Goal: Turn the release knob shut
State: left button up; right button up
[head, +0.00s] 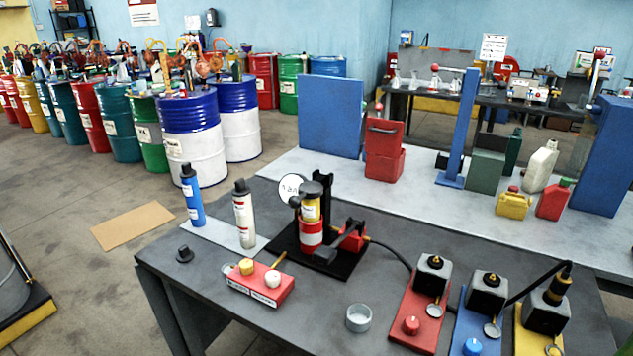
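Neither of my grippers is in view. Several knobs show on the dark grey table (200,280), and I cannot tell for sure which is the release knob. A red knob (411,325) sits on a red plate (427,308), and a blue knob (472,347) sits on a blue plate (475,325). How far any knob is turned cannot be told.
A blue bottle (192,195) and a pale grey bottle (244,213) stand at the table's left. A small clear dish (358,318) lies near the front. A yellow plate (537,335) with a black lever is at right. A light bench (310,170) with cans stands behind.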

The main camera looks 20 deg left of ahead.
aim_at(272, 278)
jog(key=k+j+u, duration=0.1)
jog(key=u, duration=0.75)
jog(key=i, duration=0.4)
jog(key=i+j+z, duration=0.1)
jog(key=i+j, duration=0.15)
jog(key=j+z, duration=0.4)
jog(key=j, duration=0.4)
